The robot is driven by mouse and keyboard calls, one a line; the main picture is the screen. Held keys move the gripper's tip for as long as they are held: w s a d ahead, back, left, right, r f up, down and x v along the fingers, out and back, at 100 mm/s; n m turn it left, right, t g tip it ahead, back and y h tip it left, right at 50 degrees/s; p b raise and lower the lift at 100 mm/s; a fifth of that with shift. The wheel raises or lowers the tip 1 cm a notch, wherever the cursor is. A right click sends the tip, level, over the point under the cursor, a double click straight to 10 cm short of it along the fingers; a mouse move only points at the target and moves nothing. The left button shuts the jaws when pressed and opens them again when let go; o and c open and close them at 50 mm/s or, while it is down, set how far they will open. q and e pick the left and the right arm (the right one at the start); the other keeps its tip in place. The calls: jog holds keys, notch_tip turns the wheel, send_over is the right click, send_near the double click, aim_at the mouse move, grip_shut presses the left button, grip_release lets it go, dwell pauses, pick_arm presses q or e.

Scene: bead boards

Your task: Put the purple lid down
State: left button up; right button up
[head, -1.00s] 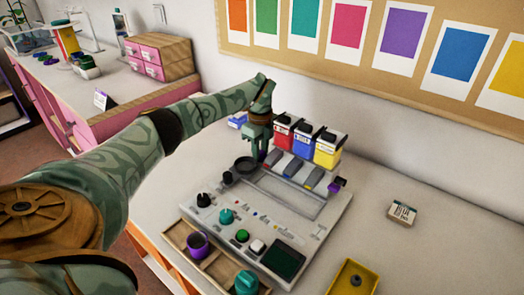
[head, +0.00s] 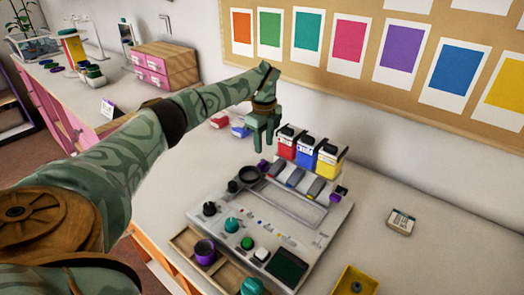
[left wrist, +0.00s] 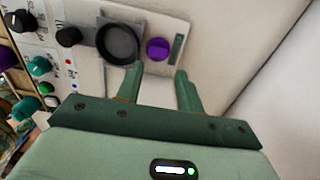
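The purple lid (left wrist: 157,49) rests on a pale corner of the grey board, beside a round dark dish (left wrist: 119,43) in the left wrist view. In the head view the lid (head: 262,166) shows as a small purple spot below my left gripper (head: 261,143). My left gripper is raised above the board's back left corner. In the left wrist view its two fingers (left wrist: 158,85) are apart with nothing between them, and the lid lies beyond their tips. My right gripper is in neither view.
The board (head: 213,228) carries several knobs and a dark screen (head: 287,266). Red, blue and yellow boxes (head: 327,158) stand along its back. A purple cup (head: 205,253) sits in a wooden tray at the front. The table to the right is mostly clear.

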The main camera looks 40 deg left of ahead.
pick_arm(q)
notch_tip(320, 180, up, 6)
jog(key=shift+f+p, duration=0.25)
jog(key=shift+p, duration=0.45)
